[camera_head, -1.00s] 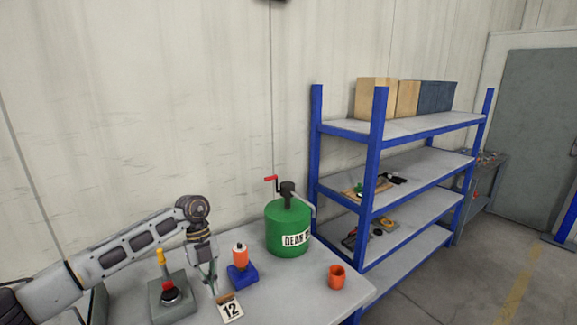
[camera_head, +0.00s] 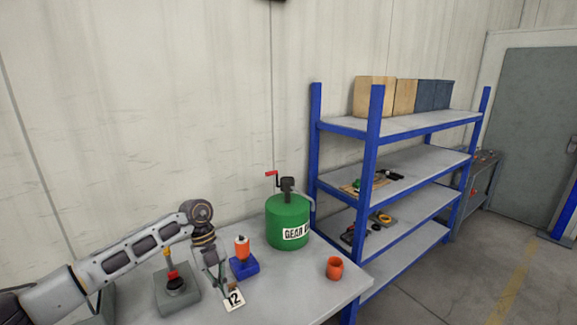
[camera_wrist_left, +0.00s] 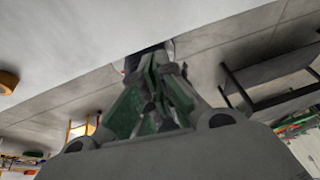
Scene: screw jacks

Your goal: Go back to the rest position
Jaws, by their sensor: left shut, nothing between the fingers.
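My left gripper (camera_head: 221,284) hangs from the arm that comes in from the left in the head view. It points down over the grey table (camera_head: 300,303), just above or beside a small white card marked 12 (camera_head: 234,299); I cannot tell whether it touches the card. In the left wrist view the gripper's fingers (camera_wrist_left: 157,85) are close together with nothing between them. My right gripper is not in view.
Near the gripper stand a grey block with a red and yellow top (camera_head: 176,293), an orange bottle on a blue base (camera_head: 243,260), a green can (camera_head: 287,222) and an orange cup (camera_head: 334,268). A blue shelf rack (camera_head: 371,180) stands right of the table.

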